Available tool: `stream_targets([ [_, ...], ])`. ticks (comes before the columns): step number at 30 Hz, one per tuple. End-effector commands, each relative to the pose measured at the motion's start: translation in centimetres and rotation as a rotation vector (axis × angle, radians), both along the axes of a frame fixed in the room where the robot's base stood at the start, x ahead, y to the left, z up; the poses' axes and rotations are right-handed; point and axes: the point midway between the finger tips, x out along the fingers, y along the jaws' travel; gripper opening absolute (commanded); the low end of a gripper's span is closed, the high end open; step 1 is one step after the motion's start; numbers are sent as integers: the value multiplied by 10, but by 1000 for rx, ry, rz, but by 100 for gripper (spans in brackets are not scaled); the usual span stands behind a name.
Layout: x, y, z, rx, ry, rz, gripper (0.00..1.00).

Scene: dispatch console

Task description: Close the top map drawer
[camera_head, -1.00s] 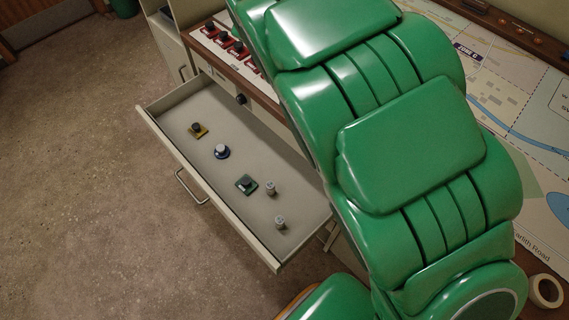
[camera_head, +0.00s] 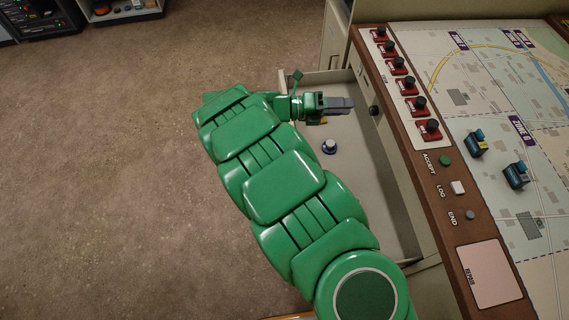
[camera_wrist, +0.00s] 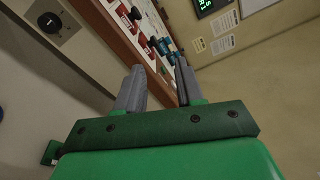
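The top map drawer (camera_head: 368,170) is a pale beige drawer. It stands pulled out from the console in the head view. My arm covers its front and near-left part. A round blue-and-white piece (camera_head: 329,146) lies inside, and a yellow-based piece (camera_head: 323,121) is partly hidden by my gripper. My gripper (camera_head: 350,104) is over the far end of the drawer, with its fingers pointing toward the console front. The fingers (camera_wrist: 160,66) are apart in the wrist view, with nothing between them. I cannot tell whether my gripper touches the drawer.
The wooden-edged console (camera_head: 425,195) with red-based switches (camera_head: 412,85) and a map top stands right of the drawer. A black knob (camera_head: 374,110) is on the console front and also shows in the wrist view (camera_wrist: 48,20). Open floor (camera_head: 120,170) lies to the left.

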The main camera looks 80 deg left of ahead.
Motion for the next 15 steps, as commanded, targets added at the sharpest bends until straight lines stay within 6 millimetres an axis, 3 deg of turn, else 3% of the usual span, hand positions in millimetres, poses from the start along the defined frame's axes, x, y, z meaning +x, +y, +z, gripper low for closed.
stream_targets([
  [1,-28,9,-13,-45,-7,51,37],
  [6,-104,30,-51,-167,-30,196,37],
  [15,-173,20,-171,-234,41,377,37],
])
